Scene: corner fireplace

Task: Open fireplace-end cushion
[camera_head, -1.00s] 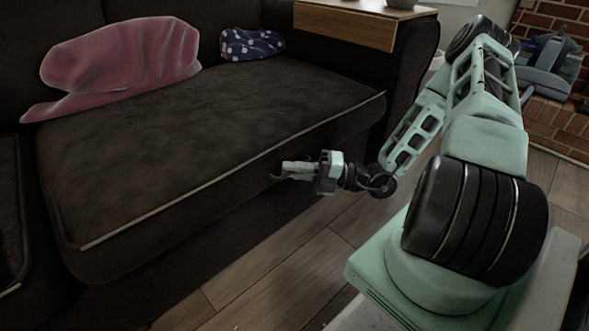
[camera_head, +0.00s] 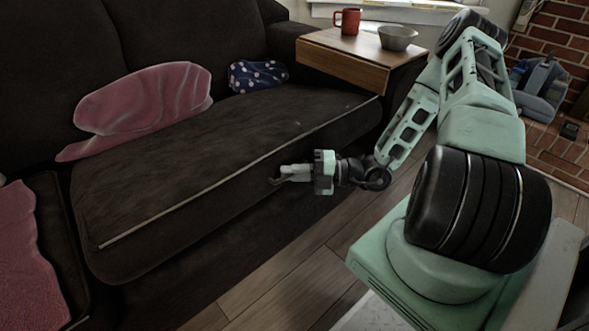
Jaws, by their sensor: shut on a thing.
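The fireplace-end cushion (camera_head: 220,140) is the dark seat cushion of the sofa, at the end nearer the brick fireplace. A pale trim line runs along its front upper edge. My gripper (camera_head: 282,175) is at the cushion's front face, a little below the trim, and is shut on the cushion's front. The exact contact at the fingertips is small and dark. No clear gap shows under the cushion.
A pink cloth (camera_head: 150,105) and a blue dotted cloth (camera_head: 257,76) lie at the cushion's back. A wooden tray (camera_head: 345,60) on the armrest holds a red mug (camera_head: 347,21) and a grey bowl (camera_head: 397,37). Wood floor (camera_head: 285,285) is clear below the sofa.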

